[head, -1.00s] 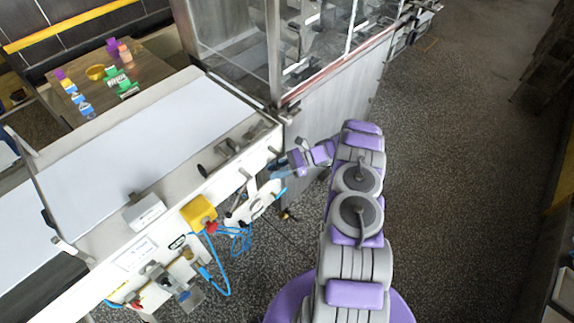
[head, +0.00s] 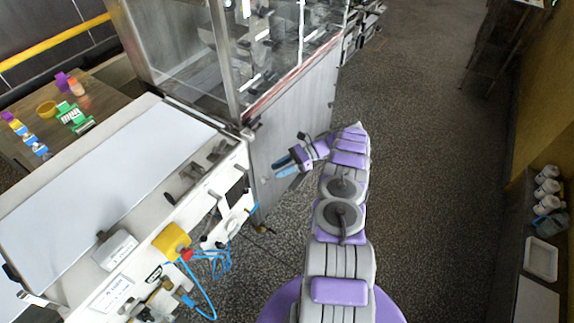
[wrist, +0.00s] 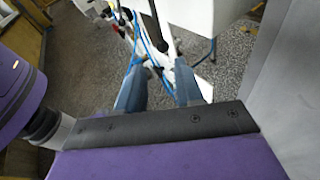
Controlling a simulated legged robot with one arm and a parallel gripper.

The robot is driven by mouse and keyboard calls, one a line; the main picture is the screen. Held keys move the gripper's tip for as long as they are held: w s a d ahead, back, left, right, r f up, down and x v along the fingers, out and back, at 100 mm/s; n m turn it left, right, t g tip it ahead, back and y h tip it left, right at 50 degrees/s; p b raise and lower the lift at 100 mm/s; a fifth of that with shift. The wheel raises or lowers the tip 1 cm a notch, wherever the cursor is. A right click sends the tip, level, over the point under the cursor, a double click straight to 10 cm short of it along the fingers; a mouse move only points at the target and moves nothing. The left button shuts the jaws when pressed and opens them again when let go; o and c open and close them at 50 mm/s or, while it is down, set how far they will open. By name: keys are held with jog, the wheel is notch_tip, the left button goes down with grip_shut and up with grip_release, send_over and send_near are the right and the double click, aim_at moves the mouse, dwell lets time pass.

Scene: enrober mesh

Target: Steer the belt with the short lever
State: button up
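The white belt (head: 105,172) lies flat on the conveyor at the left of the head view. Several small levers and knobs sit along the conveyor's near side, among them a dark-knobbed lever (head: 170,198) and a rod-like lever (head: 216,197) above a white bracket. I cannot tell for sure which is the short lever. My gripper (head: 282,168) is right of these fittings, beside the steel cabinet, and appears apart from them. In the wrist view my gripper (wrist: 158,88) has its two blue-grey fingers spread with nothing between them; the white bracket and blue hoses are beyond.
A yellow-and-red stop button box (head: 172,241) and looping blue hoses (head: 212,262) stick out from the conveyor's side. A glass-topped steel cabinet (head: 285,135) stands ahead. A wooden table (head: 100,98) holds small coloured items. Speckled floor (head: 430,170) is clear on the right.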

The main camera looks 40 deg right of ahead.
jog(key=shift+b+v, duration=0.55)
jog(key=shift+v, duration=0.65)
jog(key=shift+c, duration=0.2)
